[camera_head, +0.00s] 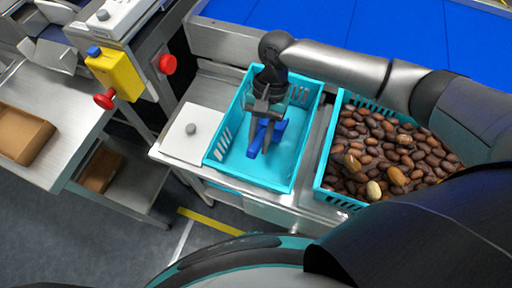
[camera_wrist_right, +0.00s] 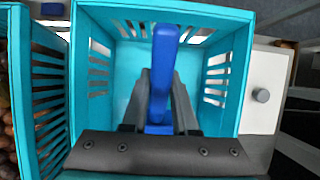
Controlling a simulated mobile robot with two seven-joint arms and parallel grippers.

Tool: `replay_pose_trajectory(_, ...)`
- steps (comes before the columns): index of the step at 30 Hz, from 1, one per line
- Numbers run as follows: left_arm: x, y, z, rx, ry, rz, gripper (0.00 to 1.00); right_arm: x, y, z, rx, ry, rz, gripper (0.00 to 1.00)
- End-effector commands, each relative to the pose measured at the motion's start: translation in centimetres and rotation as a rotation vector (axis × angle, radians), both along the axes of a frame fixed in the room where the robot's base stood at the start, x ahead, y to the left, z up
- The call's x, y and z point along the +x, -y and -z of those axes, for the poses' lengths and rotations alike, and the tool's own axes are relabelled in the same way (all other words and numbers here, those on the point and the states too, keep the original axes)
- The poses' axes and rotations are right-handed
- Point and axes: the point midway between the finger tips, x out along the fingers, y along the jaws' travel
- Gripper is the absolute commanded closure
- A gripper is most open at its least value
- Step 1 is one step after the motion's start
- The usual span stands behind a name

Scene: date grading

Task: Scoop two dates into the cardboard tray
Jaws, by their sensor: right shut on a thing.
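My right gripper (camera_head: 262,125) is shut on a blue scoop (camera_head: 279,134), inside a turquoise crate (camera_head: 236,162) with no dates visible in it. In the right wrist view the blue scoop (camera_wrist_right: 165,50) stands out from between the fingers of the gripper (camera_wrist_right: 158,95). Brown dates (camera_head: 408,150) fill a second turquoise crate (camera_head: 337,197) to the right; a few are paler. The open cardboard tray (camera_head: 22,138) is on the steel table at the far left. My left gripper is not in view.
A white board with a grey knob (camera_head: 191,129) lies left of the empty crate. A yellow box with a red button (camera_head: 115,72) stands between the table and the crates. Another cardboard tray (camera_head: 100,170) is on the lower shelf. A blue conveyor (camera_head: 400,35) runs behind.

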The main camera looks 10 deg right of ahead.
Motion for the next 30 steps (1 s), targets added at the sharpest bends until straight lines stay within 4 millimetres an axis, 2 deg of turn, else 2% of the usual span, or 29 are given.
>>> replay_pose_trajectory(1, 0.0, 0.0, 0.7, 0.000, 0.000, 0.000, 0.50, 0.3, 0.2, 0.4, -0.006, 0.008, 0.000, 1.00)
replay_pose_trajectory(10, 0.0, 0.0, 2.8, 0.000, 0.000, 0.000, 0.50, 1.9, 1.3, 1.1, -0.032, 0.049, 0.000, 1.00)
replay_pose_trajectory(15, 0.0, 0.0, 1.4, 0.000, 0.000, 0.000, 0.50, 2.0, 1.4, 1.8, -0.074, 0.105, 0.000, 1.00)
replay_pose_trajectory(30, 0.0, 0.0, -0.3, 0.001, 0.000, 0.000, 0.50, 2.9, 1.9, 5.1, -0.192, 0.284, 0.000, 1.00)
